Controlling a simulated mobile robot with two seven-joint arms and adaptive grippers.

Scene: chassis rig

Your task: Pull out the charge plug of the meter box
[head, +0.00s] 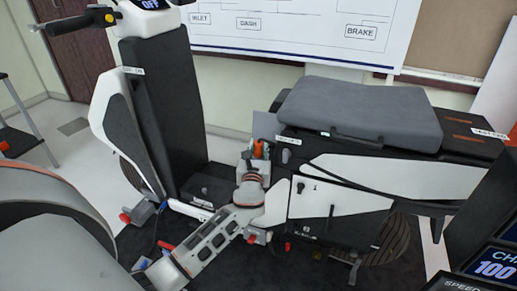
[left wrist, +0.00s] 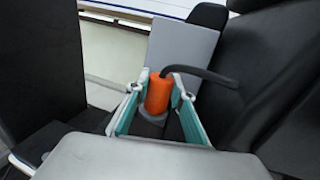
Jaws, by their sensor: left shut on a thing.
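The orange charge plug (left wrist: 158,95) stands upright between the two fingers of my left gripper (left wrist: 161,80), with a black cable bending off its top to the right. The gripper is shut on it. A grey socket (left wrist: 152,117) shows below the plug; I cannot tell whether the plug is still seated in it. In the head view the plug (head: 258,148) is a small orange patch at the left gripper (head: 254,157), in front of the seat. The meter box cannot be made out clearly. My right gripper is not in view.
The scooter's black front column (head: 165,110) rises left of the gripper, and its grey seat (head: 360,112) is close on the right. A grey panel (left wrist: 182,55) stands behind the plug. A display (head: 490,268) is at the lower right. A whiteboard (head: 290,30) hangs behind.

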